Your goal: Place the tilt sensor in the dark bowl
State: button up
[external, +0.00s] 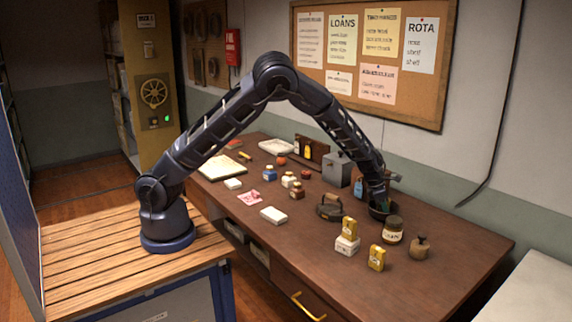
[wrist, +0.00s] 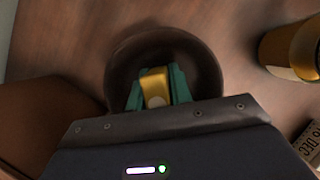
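The dark bowl (external: 380,216) is a round, dark vessel on the right half of the brown desk; in the wrist view it is the dark round shape (wrist: 118,58) at top centre. My gripper (wrist: 156,82) has teal fingers and reaches down into the bowl's opening. A small yellow block with a pale round spot, apparently the tilt sensor (wrist: 154,80), sits between the fingers, with both fingers against its sides. It appears over or inside the bowl; whether it touches the bottom cannot be told. In the external view the arm and bowl hide it.
A labelled jar (external: 393,231) stands just right of the bowl. Yellow boxes (external: 377,258) and a small brown pot (external: 420,248) are in front. A dark iron-like object (external: 330,208) is to the left, and a grey box (external: 337,169) behind. The desk's right end is bare.

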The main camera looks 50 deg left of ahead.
dwell(0.3)
jog(key=v, duration=1.2)
jog(key=s+a+r+m+h, duration=0.1)
jog(key=s+a+r+m, duration=0.5)
jog(key=s+a+r, duration=0.4)
jog(key=s+a+r+m, duration=0.7)
jog(key=s+a+r, duration=0.15)
jog(key=a, duration=0.45)
jog(key=s+a+r+m+y, duration=0.1)
jog(key=s+a+m, duration=0.3)
jog(key=s, duration=0.4)
jog(key=s+a+m+t+y, duration=0.1)
jog(key=s+a+m, duration=0.4)
jog(key=s, duration=0.4)
jog(key=s+a+r+m+y, duration=0.1)
jog(key=s+a+m, duration=0.3)
jog(key=s, duration=0.4)
jog(key=shift+s+a+r+m+y, duration=0.15)
jog(key=shift+s+r+m+y, duration=0.25)
jog(key=shift+m+y, duration=0.15)
